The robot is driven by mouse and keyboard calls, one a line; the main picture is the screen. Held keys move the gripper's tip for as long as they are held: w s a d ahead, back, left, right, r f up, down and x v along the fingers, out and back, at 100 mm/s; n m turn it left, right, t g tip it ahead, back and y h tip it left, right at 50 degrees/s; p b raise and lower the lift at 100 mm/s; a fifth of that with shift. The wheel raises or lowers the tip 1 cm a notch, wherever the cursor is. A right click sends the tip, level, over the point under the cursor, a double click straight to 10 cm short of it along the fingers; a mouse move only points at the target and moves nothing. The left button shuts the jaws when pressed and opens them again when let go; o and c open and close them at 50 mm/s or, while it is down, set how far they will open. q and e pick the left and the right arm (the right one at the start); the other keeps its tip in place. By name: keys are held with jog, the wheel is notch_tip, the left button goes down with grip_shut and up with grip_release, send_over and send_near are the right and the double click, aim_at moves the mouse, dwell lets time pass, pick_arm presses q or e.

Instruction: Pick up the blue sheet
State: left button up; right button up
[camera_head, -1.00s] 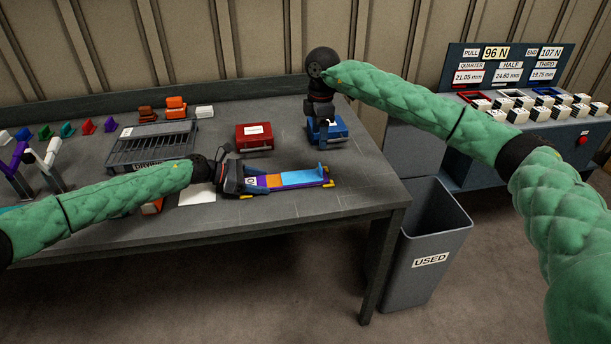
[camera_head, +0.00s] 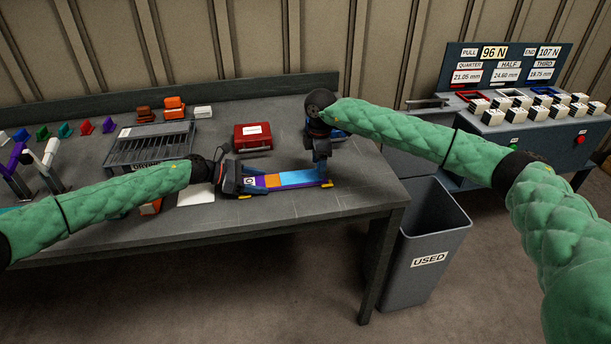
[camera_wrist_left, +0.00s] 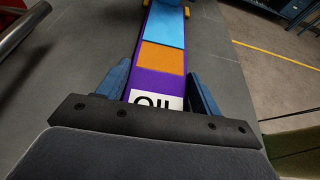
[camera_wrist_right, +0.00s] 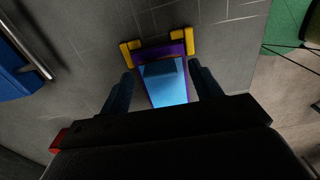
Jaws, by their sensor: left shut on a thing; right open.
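The blue sheet (camera_head: 302,177) lies on a purple strip that also bears an orange patch (camera_head: 273,181), on the grey table. It also shows in the right wrist view (camera_wrist_right: 168,90), where a tab stands up at its far end. My left gripper (camera_head: 247,183) is shut on the strip's near end, beside a white label reading "OIL" (camera_wrist_left: 155,101). My right gripper (camera_head: 320,170) is open, pointing down over the blue sheet's right end. In the right wrist view its fingers (camera_wrist_right: 160,90) stand on both sides of the sheet, and no contact is clear.
Yellow corner stops (camera_head: 327,184) edge the strip's right end. A red box (camera_head: 253,137) and a partly hidden blue box stand behind. A grey slotted rack (camera_head: 150,147) is at left. The "USED" bin (camera_head: 428,258) stands right of the table.

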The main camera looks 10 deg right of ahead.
jog(key=shift+f, duration=0.65)
jog(key=c, duration=1)
jog(key=shift+c, duration=0.2)
notch_tip(320, 180, up, 10)
jog(key=shift+r, duration=0.2)
